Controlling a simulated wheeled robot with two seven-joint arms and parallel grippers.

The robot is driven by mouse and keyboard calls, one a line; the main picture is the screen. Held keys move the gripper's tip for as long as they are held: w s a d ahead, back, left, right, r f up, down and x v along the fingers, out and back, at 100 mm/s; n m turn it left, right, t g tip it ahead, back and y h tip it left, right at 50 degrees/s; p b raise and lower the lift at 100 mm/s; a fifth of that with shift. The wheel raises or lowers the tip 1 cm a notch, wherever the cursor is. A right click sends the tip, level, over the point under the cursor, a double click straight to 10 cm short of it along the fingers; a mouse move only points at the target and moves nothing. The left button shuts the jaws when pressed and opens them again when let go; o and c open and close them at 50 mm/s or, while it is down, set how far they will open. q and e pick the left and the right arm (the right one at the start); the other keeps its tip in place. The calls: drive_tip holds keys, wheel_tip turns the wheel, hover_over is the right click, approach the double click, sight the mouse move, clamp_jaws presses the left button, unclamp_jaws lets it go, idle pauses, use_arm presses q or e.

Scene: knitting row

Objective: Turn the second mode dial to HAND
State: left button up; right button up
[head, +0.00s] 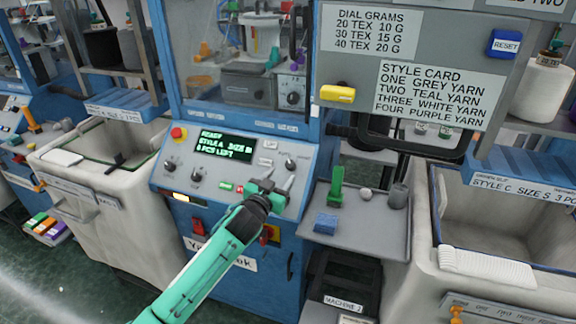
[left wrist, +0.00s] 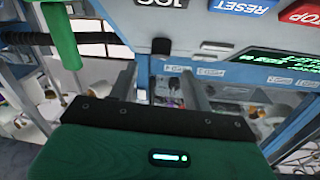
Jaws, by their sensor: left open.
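A small dark dial (head: 290,163) sits at the upper right of the blue machine's sloped grey control panel (head: 215,205); its pointer setting is too small to read. My left gripper (head: 277,183) reaches over the panel's right side, open and empty, with its fingertips just below this dial. Whether they touch the panel cannot be told. In the left wrist view, the panel appears upside down at the top, with a black knob-like part (left wrist: 160,46) beyond the jaws. My right gripper is in neither view.
A green screen (head: 222,145) and another dial (head: 197,174) are on the panel's left. A grey side tray (head: 370,225) holds a blue block (head: 326,223) and a green upright piece (head: 337,187). A large sign board (head: 350,55) hangs above right. Bins stand both sides.

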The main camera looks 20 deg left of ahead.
sight(289, 164)
use_arm(q)
drive_tip(key=w, duration=0.4)
drive_tip(key=shift+w+d+p, duration=0.1)
drive_tip(key=shift+d+p, duration=0.15)
drive_tip(key=shift+p, duration=0.05)
drive_tip(key=shift+w+d, duration=0.1)
drive_tip(key=shift+w, duration=0.75)
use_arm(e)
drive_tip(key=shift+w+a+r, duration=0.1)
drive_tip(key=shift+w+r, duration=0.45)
